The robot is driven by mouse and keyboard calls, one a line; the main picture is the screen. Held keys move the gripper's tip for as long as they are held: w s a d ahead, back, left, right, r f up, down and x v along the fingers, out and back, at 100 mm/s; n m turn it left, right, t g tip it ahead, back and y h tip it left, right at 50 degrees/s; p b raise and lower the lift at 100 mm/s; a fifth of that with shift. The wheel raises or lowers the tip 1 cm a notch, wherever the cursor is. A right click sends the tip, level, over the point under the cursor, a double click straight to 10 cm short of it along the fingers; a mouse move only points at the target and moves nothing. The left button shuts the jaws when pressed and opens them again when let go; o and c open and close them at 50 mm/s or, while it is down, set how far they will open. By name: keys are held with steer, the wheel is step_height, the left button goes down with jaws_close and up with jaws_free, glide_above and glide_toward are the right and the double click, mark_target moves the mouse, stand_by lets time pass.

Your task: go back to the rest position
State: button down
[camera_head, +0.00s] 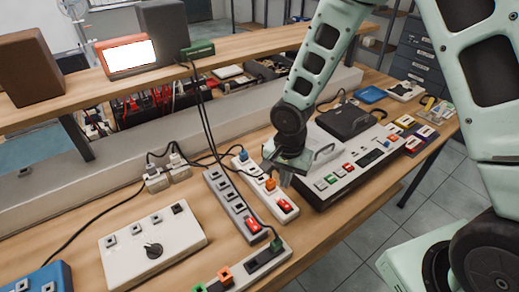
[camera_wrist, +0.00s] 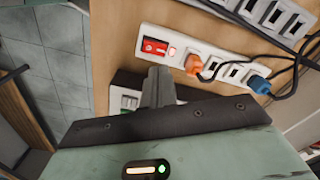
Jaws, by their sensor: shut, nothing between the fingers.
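My gripper (camera_head: 284,177) is shut and empty above the workbench, at the right side of a white power strip (camera_head: 258,186). In the wrist view its closed fingers (camera_wrist: 158,88) show as one grey piece in front of the strip. The strip (camera_wrist: 178,50) has a red switch (camera_wrist: 155,46) with a lit spot beside it, an orange plug (camera_wrist: 193,64) and a blue plug (camera_wrist: 260,84). In the head view the fingertips are close to the orange plug (camera_head: 271,185). I cannot tell whether they touch anything.
A long panel with colored buttons (camera_head: 350,163) lies right of the gripper. A grey strip (camera_head: 233,203) with a red switch lies left of it. Black cables (camera_head: 204,125) hang from the raised shelf (camera_head: 230,50). A white box with a knob (camera_head: 153,247) sits front left.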

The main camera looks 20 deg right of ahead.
steer(key=s+a+r+n, duration=0.3)
steer(key=s+r+n, duration=0.5)
steer(key=s, duration=0.2)
steer(key=s+a+r+n, duration=0.3)
steer(key=s+r+n, duration=0.5)
steer(key=s+r, duration=0.1)
steer(key=shift+s+a+y+b, duration=0.15)
steer(key=shift+s+y+b, duration=0.15)
steer(key=shift+s+b, duration=0.15)
steer(key=shift+r, duration=0.15)
